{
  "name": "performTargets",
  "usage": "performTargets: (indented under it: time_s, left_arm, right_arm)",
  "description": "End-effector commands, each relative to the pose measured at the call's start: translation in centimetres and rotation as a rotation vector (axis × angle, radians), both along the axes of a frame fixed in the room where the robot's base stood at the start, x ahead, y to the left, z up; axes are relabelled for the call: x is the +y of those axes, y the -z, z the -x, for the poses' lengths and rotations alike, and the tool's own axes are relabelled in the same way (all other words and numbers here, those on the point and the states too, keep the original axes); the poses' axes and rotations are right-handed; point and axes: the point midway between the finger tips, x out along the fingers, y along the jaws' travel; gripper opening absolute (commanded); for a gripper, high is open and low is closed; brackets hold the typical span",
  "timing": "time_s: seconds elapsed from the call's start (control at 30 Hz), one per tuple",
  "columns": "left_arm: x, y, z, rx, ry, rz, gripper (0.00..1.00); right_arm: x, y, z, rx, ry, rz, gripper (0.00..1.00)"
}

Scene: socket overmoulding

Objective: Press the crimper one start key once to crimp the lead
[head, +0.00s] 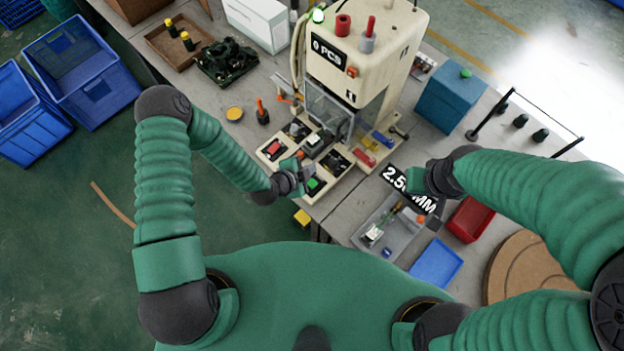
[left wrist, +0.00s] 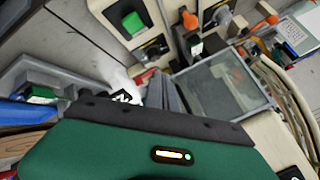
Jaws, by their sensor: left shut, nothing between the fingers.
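The green key also shows in the left wrist view (left wrist: 133,22). My left gripper (head: 306,174) is shut and empty, close beside the green key; contact cannot be told. Its fingers (left wrist: 166,94) show in the left wrist view. My right gripper (head: 428,203) is by the "2.5 MM" sign (head: 397,180), its jaws unclear. I cannot make out the lead.
A grey tray (head: 358,240) with small parts lies at the bench's front edge. Beside it are a blue tray (head: 436,262) and a red bin (head: 468,219). An orange-handled tool (head: 261,112) stands left of the control boxes. A teal box (head: 450,95) stands right of the crimper.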

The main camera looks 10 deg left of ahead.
Motion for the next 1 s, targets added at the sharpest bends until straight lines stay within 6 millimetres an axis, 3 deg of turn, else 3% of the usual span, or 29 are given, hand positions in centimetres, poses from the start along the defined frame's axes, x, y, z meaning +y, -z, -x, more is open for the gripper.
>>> performTargets:
  time_s: [0.37,0.8,1.0]
  left_arm:
    - [0.0,1.2,0.1,0.004,-0.001,0.001,0.0]
    - [0.0,7.6,0.1,0.003,0.002,-0.001,0.0]
    - [0.0,9.0,0.1,0.003,0.002,-0.001,0.0]
  right_arm:
    - [0.0,1.0,0.0,0.0,0.0,0.0,0.0]
    - [0.0,6.2,0.0,0.0,0.0,0.0,0.0]
    - [0.0,7.3,0.0,0.0,0.0,0.0,0.0]
